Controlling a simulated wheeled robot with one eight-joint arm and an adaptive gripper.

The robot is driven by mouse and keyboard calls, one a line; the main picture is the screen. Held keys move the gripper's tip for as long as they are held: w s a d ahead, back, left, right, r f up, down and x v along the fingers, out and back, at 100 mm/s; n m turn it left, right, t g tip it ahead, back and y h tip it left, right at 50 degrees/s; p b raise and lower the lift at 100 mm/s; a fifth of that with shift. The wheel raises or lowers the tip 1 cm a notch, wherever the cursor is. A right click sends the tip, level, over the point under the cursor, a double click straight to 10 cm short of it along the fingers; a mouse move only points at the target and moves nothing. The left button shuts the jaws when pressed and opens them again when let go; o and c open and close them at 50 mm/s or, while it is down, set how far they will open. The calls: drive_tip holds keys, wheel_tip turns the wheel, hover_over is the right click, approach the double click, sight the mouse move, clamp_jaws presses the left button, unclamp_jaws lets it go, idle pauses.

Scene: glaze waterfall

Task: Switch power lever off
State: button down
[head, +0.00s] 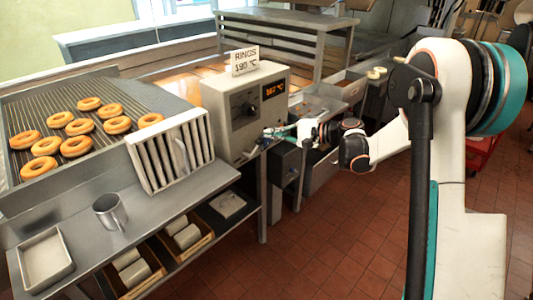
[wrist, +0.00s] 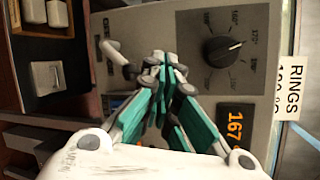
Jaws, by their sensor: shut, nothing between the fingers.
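The grey control box (head: 238,115) stands beside the fryer. In the wrist view its face (wrist: 190,20) appears turned sideways. A small grey lever (wrist: 119,60) with a rounded end sticks out of this face, left of my fingertips. I take it to be the power lever; small lettering near it is too small to read. My gripper (wrist: 164,65) is shut and empty, with its teal fingers close to the face and beside the lever. I cannot tell whether they touch. In the head view my gripper (head: 268,134) is at the box's lower front, and the lever is hard to make out.
The box has a black dial (wrist: 222,50) and an orange display (wrist: 235,125); a RINGS sign (head: 244,61) stands on top. A slatted rack (head: 172,150), doughnuts (head: 78,127) on a grate and a metal mug (head: 110,212) are left of it. Tiled floor is open in front.

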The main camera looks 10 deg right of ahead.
drive_tip(key=d+f+m+t+y+b, duration=0.1)
drive_tip(key=d+f+y, duration=0.2)
drive_tip(key=f, duration=0.5)
drive_tip(key=w+d+f+m+t+y+b, duration=0.1)
drive_tip(key=d+f+y, duration=0.3)
drive_tip(key=f, duration=0.5)
drive_tip(key=shift+w+d+m+t, duration=0.3)
drive_tip(key=shift+d+m, duration=0.2)
drive_tip(key=shift+d, duration=0.55)
drive_tip(key=s+r+b+x, duration=0.1)
drive_tip(key=b+x, duration=0.3)
drive_tip(key=x, duration=0.9)
drive_tip(key=shift+s+a+r, duration=0.15)
drive_tip(key=shift+s+r, duration=0.1)
drive_tip(key=shift+s, duration=0.4)
